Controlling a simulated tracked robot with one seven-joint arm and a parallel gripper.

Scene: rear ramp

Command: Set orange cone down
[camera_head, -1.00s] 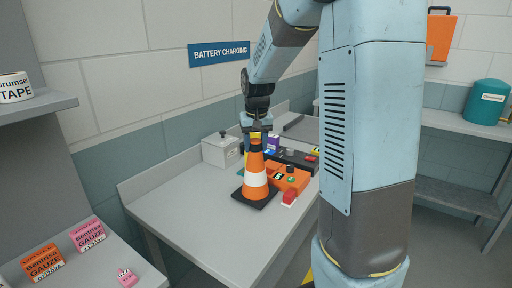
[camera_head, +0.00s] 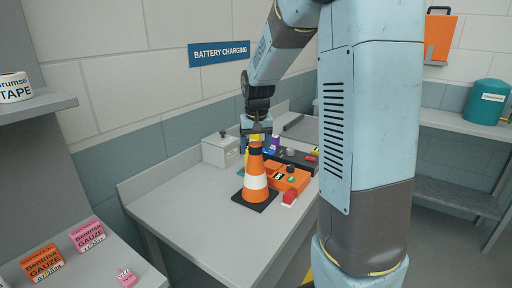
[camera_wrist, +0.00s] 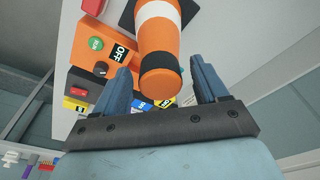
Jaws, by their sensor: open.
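The orange cone (camera_head: 255,180) with a white band and a black square base stands upright on the grey bench (camera_head: 190,205). My gripper (camera_head: 255,138) is just above the cone's dark top in the head view. In the wrist view my gripper (camera_wrist: 168,82) has its two blue fingers apart, with the cone (camera_wrist: 155,40) between and beyond them. Gaps show on both sides of the cone's black-ringed tip, so the fingers do not touch it in this view.
An orange box with a green button (camera_head: 289,179) stands close right of the cone, with a red piece (camera_head: 289,197) at its front. A grey box (camera_head: 221,149) stands behind, by the wall. The bench is clear in front and to the left of the cone.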

